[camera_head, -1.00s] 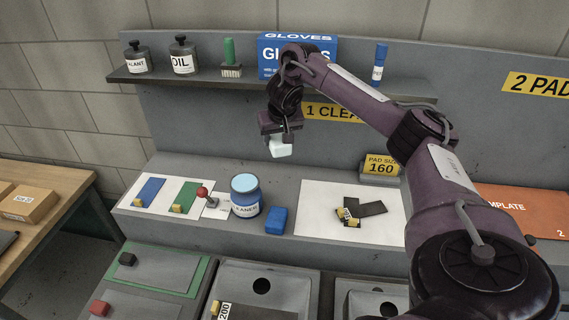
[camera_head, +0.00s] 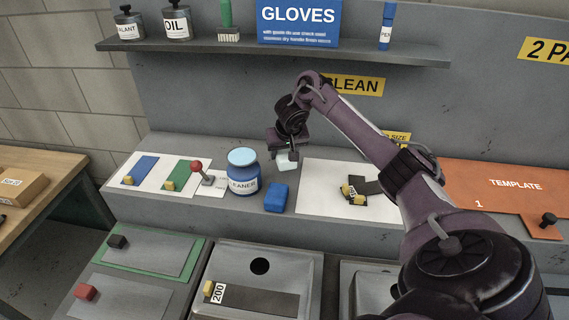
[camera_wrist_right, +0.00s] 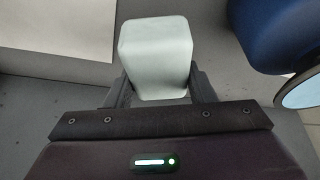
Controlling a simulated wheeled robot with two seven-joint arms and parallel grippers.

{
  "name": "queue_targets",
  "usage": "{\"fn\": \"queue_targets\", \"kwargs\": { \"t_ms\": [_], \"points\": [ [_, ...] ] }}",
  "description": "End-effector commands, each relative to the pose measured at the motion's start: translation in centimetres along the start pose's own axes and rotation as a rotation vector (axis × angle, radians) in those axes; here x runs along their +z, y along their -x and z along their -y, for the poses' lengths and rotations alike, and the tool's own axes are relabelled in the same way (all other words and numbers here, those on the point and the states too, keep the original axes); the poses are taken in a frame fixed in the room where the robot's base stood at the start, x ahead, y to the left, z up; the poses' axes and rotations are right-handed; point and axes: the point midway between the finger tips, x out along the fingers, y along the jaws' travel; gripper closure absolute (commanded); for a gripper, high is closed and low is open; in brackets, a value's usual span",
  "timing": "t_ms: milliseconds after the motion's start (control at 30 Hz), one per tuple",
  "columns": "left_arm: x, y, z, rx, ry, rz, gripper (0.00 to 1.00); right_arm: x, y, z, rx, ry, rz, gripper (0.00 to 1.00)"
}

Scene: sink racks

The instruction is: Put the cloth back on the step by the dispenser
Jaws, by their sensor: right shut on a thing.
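The cloth is a small pale, block-like piece (camera_head: 287,161). It also shows between the fingers in the right wrist view (camera_wrist_right: 156,55). My right gripper (camera_head: 289,154) is shut on it, just above the grey step (camera_head: 228,210). I cannot tell whether the cloth touches the step. The blue dispenser labelled as cleaner (camera_head: 243,177) stands on the step, to the left of the cloth. It also shows at the upper right of the right wrist view (camera_wrist_right: 270,30). My left gripper is not in view.
A blue block (camera_head: 277,198) lies in front of the cloth. A white sheet (camera_head: 318,200) with dark strips lies to the right. A red-knobbed lever (camera_head: 197,168) stands left of the dispenser. A shelf (camera_head: 380,54) runs above. Bare step shows around the blue block.

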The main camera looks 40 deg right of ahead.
Motion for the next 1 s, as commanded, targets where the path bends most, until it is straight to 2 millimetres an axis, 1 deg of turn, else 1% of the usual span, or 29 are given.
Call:
{"fn": "queue_targets", "kwargs": {
  "t_ms": [100,200,300,700,733,867,1000],
  "points": [
    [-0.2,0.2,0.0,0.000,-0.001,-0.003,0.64,0.9,-1.6,-0.1,0.003,0.002,0.006,0.72],
    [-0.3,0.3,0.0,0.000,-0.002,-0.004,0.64,1.4,-2.9,0.0,0.002,0.001,0.005,0.72],
    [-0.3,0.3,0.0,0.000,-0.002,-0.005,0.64,1.7,-3.7,-0.1,0.002,0.002,0.004,0.72],
    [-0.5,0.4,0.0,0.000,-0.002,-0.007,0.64,1.8,-4.2,0.0,0.000,0.001,0.002,0.72],
    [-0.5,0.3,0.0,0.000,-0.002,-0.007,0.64,1.8,-4.1,0.0,0.000,0.001,0.001,0.47],
    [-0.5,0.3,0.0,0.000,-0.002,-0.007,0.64,1.8,-4.1,0.0,0.000,0.001,0.002,0.30],
    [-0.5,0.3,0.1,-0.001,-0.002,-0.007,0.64,1.8,-4.1,0.0,0.000,0.001,0.002,0.29]
  ]
}}
